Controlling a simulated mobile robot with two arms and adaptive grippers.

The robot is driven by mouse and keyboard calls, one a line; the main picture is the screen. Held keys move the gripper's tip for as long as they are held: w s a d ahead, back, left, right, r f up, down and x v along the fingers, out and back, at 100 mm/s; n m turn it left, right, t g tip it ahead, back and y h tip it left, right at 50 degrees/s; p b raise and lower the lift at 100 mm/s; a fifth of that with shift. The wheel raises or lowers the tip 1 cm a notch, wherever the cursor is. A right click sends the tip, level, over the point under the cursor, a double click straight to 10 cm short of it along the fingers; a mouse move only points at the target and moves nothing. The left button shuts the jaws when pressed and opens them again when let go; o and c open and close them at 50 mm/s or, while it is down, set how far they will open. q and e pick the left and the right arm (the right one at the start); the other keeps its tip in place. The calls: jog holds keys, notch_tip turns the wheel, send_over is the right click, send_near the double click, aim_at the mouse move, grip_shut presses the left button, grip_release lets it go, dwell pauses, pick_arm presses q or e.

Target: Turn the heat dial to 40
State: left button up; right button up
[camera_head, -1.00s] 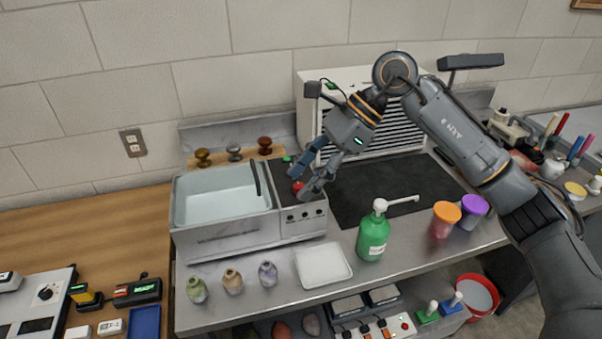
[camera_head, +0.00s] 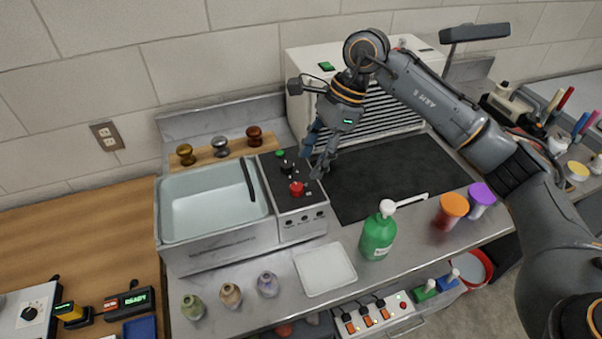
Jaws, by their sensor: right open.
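A steel bath unit (camera_head: 205,258) with an open basin stands on the counter. Its dark control panel (camera_head: 279,186) carries a red knob (camera_head: 297,188), a black knob (camera_head: 287,167) and a green button (camera_head: 280,153). The panel markings are too small to read, so I cannot tell which knob is the heat dial or its setting. My right gripper (camera_head: 314,163) is open and empty, fingers pointing down, just right of the knobs near the panel's right edge. It appears apart from both knobs. My left gripper is not in view.
A louvred white box (camera_head: 355,100) stands behind my right gripper. A green pump bottle (camera_head: 378,232) and a white tray (camera_head: 325,268) are in front. Several small bottles (camera_head: 231,295) line the front edge. A dark mat (camera_head: 385,180) to the right is clear.

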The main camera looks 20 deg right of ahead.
aim_at(298, 186)
jog(key=p+x, duration=0.1)
jog(key=x, duration=0.2)
jog(key=shift+w+a+f, duration=0.2)
jog(key=shift+f, duration=0.05)
jog(key=shift+p+x, duration=0.3)
jog(key=shift+x, duration=0.8)
jog(key=shift+a+f, duration=0.1)
jog(key=shift+f, duration=0.45)
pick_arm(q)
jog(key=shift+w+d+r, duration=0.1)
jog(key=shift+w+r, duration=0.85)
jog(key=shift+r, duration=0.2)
pick_arm(e)
grip_shut()
